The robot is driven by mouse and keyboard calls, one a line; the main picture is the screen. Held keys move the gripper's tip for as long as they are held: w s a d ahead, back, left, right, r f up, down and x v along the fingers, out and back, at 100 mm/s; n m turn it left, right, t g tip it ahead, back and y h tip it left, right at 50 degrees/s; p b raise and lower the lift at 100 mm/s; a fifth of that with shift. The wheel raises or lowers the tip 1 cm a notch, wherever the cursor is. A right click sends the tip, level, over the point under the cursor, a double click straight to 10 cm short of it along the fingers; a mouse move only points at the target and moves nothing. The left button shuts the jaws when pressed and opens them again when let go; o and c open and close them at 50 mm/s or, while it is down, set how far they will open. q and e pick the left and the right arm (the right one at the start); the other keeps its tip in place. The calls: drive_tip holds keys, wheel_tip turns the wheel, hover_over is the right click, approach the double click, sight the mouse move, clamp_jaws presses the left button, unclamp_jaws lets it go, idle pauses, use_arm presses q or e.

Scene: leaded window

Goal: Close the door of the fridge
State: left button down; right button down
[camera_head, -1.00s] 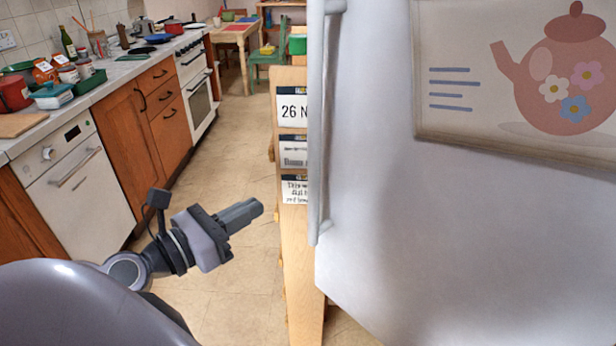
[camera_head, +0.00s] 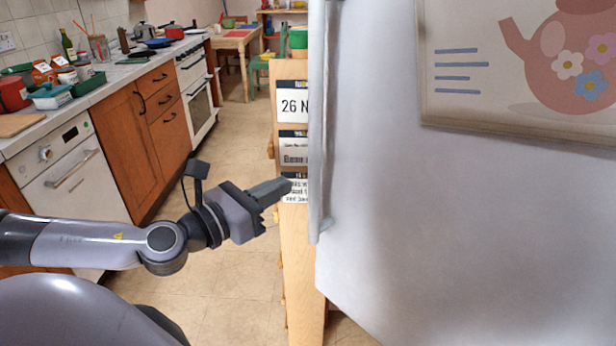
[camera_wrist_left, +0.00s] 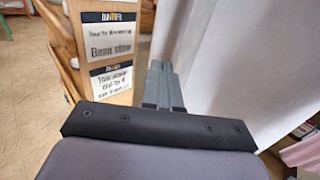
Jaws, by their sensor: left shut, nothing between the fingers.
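The white fridge door (camera_head: 370,200) fills the right of the head view, with a long upright handle (camera_head: 322,120) along its left edge. Its hinge side is out of view, and I cannot tell how far it stands open. My left gripper (camera_head: 289,184) is shut and empty, pointing right just left of the handle's lower part. I cannot tell whether it touches anything. In the left wrist view the closed fingers (camera_wrist_left: 160,75) point toward the gap between a wooden rack and a pale white surface (camera_wrist_left: 220,70), apparently the door. My right gripper is not in view.
A wooden rack (camera_head: 303,270) with cards stands just left of the door's edge. A counter with a white dishwasher (camera_head: 75,180), wooden cabinets and a stove (camera_head: 197,90) runs along the left. The tiled floor (camera_head: 235,290) between is clear. A table (camera_head: 235,40) stands at the back.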

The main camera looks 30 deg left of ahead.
sight(309, 172)
use_arm(q)
drive_tip(key=p+x, duration=0.1)
drive_tip(key=x, duration=0.6)
drive_tip(key=shift+w, duration=0.35)
idle(0.5)
drive_tip(key=shift+w, duration=0.1)
idle(0.4)
